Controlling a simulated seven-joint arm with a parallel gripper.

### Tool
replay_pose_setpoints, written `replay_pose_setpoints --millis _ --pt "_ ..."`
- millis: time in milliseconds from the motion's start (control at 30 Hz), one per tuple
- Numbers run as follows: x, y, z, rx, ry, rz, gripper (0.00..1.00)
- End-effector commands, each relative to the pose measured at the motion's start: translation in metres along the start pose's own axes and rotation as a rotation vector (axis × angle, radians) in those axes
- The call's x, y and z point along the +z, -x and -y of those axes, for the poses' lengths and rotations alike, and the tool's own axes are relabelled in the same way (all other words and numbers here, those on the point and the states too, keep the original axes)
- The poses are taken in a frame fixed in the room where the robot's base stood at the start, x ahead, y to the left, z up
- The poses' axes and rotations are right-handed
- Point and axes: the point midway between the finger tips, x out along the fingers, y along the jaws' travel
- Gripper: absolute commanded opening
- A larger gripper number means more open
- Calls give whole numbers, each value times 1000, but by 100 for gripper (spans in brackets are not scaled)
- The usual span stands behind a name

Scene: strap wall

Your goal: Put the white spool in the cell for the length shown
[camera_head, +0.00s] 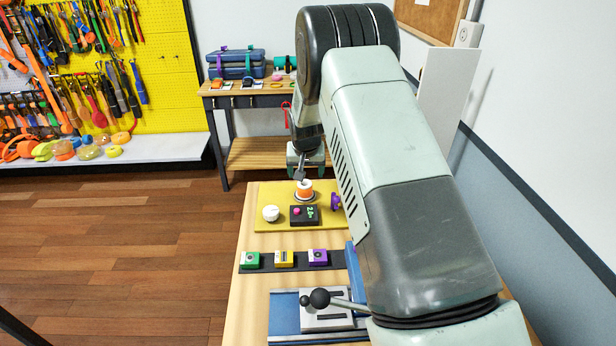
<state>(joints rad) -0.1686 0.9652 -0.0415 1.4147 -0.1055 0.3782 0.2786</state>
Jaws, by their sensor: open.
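A white round piece (271,213), which looks like the white spool, sits on the left of a yellow mat (268,193) on the workbench. An orange-and-white spool (304,191) stands behind a small dark display box (303,216). A purple spool-like piece (336,201) is at the right of the mat, close to my arm. My gripper (305,176) is open, pointing down just above the orange-and-white spool. Whether it touches the spool cannot be told.
A dark strip (268,262) holds green (250,260), yellow (284,258) and purple (318,257) blocks with small unreadable markings. Nearer is a blue fixture (285,315) with a black-knobbed lever (320,298). My arm hides the bench's right side. A tool wall stands back left.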

Motion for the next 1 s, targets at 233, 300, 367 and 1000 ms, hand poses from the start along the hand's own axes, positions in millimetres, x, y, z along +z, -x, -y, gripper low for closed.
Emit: replay_pose_setpoints --millis 233,300,367,1000 --pt "-5 25 -3 0 -1 -7 79" --pt "-10 53 -7 -1 -3 -14 79" --pt "-12 86 -12 -2 -4 -21 79" --pt "153 415 -75 -21 36 -79 79"
